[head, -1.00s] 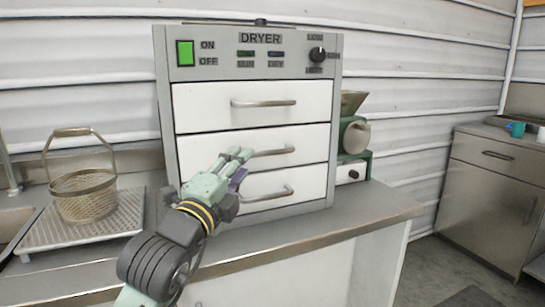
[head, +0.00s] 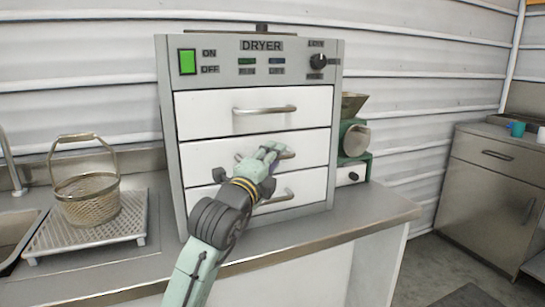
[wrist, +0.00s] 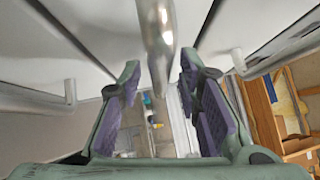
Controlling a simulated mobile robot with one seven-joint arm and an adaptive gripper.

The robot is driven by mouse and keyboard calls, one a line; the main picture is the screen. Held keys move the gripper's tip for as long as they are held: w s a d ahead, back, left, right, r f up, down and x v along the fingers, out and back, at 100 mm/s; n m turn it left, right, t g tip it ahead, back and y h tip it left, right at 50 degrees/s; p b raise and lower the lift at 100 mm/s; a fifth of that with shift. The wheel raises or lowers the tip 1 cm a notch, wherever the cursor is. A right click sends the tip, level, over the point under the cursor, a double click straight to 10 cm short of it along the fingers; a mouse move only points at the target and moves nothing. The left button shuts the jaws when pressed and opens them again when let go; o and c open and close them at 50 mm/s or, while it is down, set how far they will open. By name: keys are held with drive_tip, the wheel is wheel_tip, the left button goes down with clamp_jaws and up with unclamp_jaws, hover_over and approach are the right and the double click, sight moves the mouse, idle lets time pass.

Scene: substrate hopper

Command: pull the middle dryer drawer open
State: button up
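The dryer's middle drawer (head: 215,155) has a white front and sits flush between the upper and lower drawers. Its metal bar handle (head: 288,155) is partly hidden behind my gripper (head: 268,153) in the head view. In the wrist view the handle (wrist: 158,45) runs down between the two purple-padded fingers of my gripper (wrist: 163,105). The fingers are spread apart, with a gap on each side of the bar. I cannot tell how deep the bar sits between them.
The upper drawer (head: 215,110) and lower drawer (head: 310,185) are shut, each with its own handle. A wire basket (head: 88,200) on a perforated tray (head: 130,228) stands left of the dryer. A green grinder (head: 353,140) stands to its right. The counter front edge (head: 330,240) is below.

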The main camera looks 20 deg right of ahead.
clamp_jaws()
idle(0.3)
idle(0.6)
